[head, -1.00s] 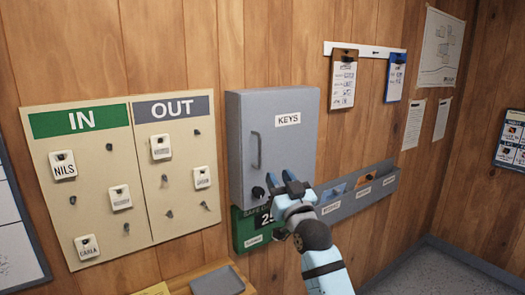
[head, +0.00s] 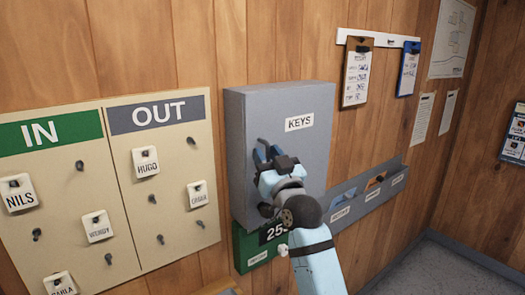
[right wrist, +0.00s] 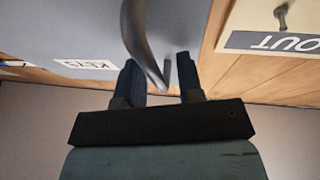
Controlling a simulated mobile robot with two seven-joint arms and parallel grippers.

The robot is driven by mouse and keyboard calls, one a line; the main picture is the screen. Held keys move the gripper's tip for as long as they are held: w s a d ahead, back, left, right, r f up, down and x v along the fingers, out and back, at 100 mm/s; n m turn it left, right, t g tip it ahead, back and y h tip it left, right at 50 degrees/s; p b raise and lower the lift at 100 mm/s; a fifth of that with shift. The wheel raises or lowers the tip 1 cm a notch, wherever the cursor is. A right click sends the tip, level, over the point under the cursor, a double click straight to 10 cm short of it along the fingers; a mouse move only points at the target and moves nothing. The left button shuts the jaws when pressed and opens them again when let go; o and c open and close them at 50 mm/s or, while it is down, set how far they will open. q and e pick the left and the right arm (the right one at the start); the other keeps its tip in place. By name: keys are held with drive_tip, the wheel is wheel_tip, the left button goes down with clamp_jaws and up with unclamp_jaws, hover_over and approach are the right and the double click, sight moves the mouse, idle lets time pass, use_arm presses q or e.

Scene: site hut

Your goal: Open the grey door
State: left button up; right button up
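The grey door (head: 305,155) is the front of a wall-mounted grey cabinet with a "KEYS" label (head: 299,123). It looks closed. My right gripper (head: 268,152) is in front of the door's left part, fingers pointing toward it, and hides the door handle in the head view. In the right wrist view, the curved grey handle (right wrist: 143,45) runs down to between the two dark fingers of my right gripper (right wrist: 162,78). The fingers are apart, with a gap beside the handle; I cannot tell whether either touches it. My left gripper is not in view.
An IN/OUT board (head: 165,180) with hanging name tags is left of the cabinet. A green sign (head: 250,250) is below it. A grey wall rack (head: 367,195) and two clipboards (head: 357,75) are on the right. Open floor (head: 425,270) shows at lower right.

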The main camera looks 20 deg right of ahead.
drive_tip(key=shift+s+r, duration=0.1)
drive_tip(key=shift+s, duration=0.05)
clamp_jaws()
drive_tip(key=shift+s+d, duration=0.15)
